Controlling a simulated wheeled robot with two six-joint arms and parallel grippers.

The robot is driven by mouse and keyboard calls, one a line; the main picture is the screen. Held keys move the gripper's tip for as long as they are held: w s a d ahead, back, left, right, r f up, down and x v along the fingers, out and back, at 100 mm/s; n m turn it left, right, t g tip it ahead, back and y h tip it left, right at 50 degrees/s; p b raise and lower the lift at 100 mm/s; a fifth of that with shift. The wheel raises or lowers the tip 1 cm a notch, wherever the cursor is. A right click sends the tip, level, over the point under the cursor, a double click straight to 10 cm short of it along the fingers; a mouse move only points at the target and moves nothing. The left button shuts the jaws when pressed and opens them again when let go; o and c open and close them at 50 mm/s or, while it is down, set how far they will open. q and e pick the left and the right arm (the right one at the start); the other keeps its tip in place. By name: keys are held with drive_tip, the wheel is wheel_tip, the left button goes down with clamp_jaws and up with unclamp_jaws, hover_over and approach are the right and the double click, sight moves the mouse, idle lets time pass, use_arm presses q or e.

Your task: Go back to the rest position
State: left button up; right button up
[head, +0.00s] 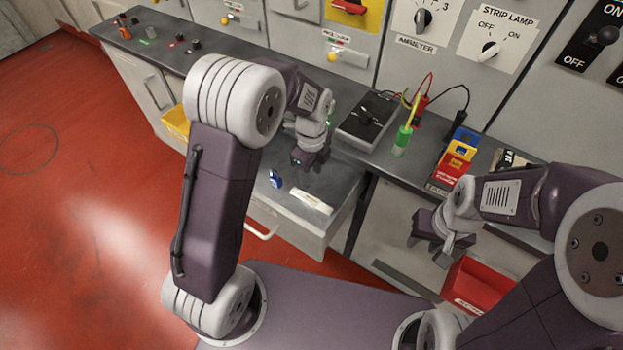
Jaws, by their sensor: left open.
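My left gripper (309,160) hangs over the open drawer (330,222), near the front edge of the bench. It is open, though the gap between its fingers is hard to make out, and I see nothing held in it. My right gripper (430,232) is at the right, in front of the bench and above the red bin (475,288). Its fingers are small and partly turned away, so I cannot tell whether they are open or shut.
A blue item (276,180) and a white item (311,201) lie in the drawer. The bench (262,62) carries a black box (368,118), a green-handled tool (402,140) and small coloured boxes (452,162). A yellow bin (175,124) is left. Red floor (80,220) is clear.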

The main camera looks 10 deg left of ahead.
use_arm(q)
drive_tip(key=shift+r, duration=0.1)
idle(0.4)
drive_tip(key=s+a+r+n+p, duration=0.1)
drive_tip(key=s+a+r+p, duration=0.15)
drive_tip(key=r+p, duration=0.55)
drive_tip(key=s+a+r+n, duration=0.1)
drive_tip(key=s+n, duration=0.4)
drive_tip(key=n, duration=0.5)
drive_tip(key=s+a+r+n+t, duration=0.1)
drive_tip(key=s+a+n, duration=0.1)
drive_tip(key=s+n, duration=0.4)
drive_tip(key=n, duration=0.5)
drive_tip(key=shift+s+a+p, duration=0.25)
drive_tip(key=shift+a+p, duration=0.15)
